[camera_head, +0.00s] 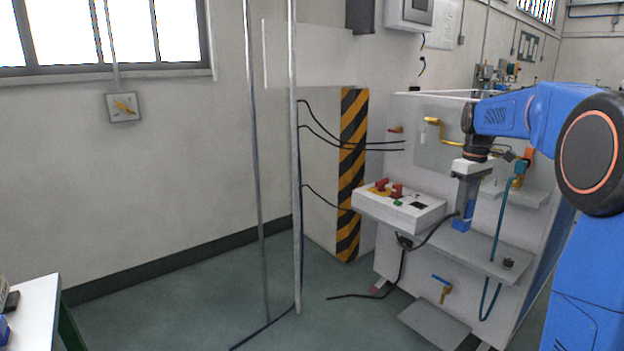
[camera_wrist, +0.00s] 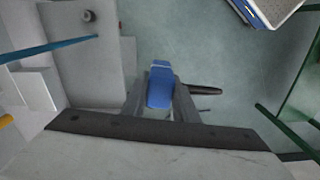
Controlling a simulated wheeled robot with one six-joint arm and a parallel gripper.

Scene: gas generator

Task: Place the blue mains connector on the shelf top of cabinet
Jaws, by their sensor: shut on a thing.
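The blue mains connector (camera_head: 461,220) is held upright between the fingers of my gripper (camera_head: 466,205), which is shut on it. In the wrist view the connector (camera_wrist: 160,86) shows between the two fingers (camera_wrist: 160,102), with a black part sticking out to its right. In the head view a black cable runs from beside the connector down to the left. The cabinet (camera_head: 384,262) has a grey shelf (camera_head: 505,262) just below the connector. I cannot tell whether they touch. In the wrist view the shelf (camera_wrist: 85,75) lies left of the gripper.
A control box (camera_head: 418,216) with red and green buttons stands left of the gripper. A smaller shelf (camera_head: 535,198) sits higher on the right. A teal hose (camera_head: 499,225) hangs in front of the shelf's right side, near a black knob (camera_head: 508,263).

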